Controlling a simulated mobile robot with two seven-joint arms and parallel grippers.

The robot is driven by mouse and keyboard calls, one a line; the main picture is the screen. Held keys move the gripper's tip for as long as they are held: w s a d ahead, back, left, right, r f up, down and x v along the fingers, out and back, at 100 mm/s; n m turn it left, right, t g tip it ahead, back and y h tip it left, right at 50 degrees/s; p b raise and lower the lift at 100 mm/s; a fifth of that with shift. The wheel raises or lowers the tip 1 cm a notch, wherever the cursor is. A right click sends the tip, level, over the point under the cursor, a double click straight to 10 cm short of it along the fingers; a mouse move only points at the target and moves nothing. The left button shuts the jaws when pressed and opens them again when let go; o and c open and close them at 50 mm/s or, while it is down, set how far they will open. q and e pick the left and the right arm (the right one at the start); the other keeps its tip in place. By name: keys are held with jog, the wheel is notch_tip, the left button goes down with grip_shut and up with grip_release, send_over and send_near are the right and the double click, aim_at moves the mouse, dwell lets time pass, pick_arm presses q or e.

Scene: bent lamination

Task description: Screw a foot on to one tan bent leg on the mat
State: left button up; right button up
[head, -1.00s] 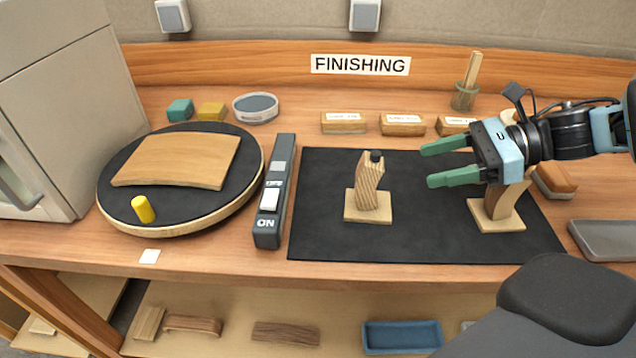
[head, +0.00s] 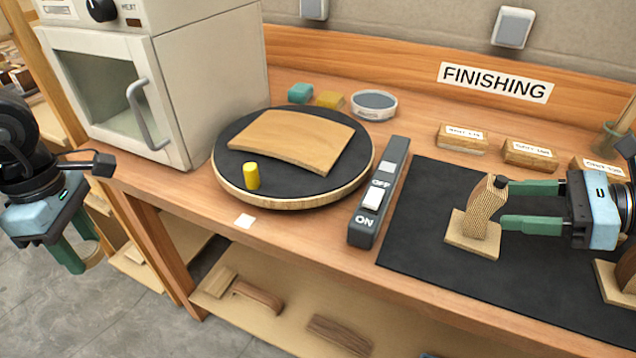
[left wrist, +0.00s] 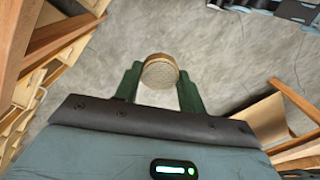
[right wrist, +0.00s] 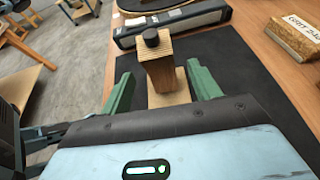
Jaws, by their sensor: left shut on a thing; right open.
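The tan bent leg (head: 482,212) stands upright on a square base (head: 470,240) on the black mat (head: 420,215), with a dark stud (head: 501,182) on top. It also shows in the right wrist view (right wrist: 159,72). My right gripper (head: 505,205) is open, its fingers reaching to either side of the leg; contact cannot be told. My left gripper (head: 78,255) is at the far left, off the table and above the floor. It is shut on a round tan foot (left wrist: 159,73), whose broad face shows between the fingers in the left wrist view.
A second, browner leg (head: 627,268) is cut off at the right edge. A switch box (head: 378,190) lies left of the mat. A round turntable (head: 290,203) carries a curved wood panel (head: 290,140) and a yellow cylinder (head: 251,176). A cabinet oven (head: 205,90) stands behind.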

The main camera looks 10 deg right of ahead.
aim_at(486, 203)
pick_arm(q)
notch_tip(486, 203, down, 2)
jog(key=shift+f+b, duration=0.2)
jog(key=shift+b, duration=0.55)
pick_arm(e)
jog(key=x, duration=0.3)
jog(key=shift+w+a+f, duration=0.15)
jog(key=shift+a+f, duration=0.05)
jog(key=shift+f, duration=0.1)
pick_arm(q)
jog(key=shift+f+b, duration=0.3)
jog(key=shift+f, duration=0.05)
pick_arm(e)
jog(key=shift+x, duration=0.75)
jog(key=shift+r, duration=0.2)
jog(key=shift+c, duration=0.3)
jog(key=c, duration=1.1)
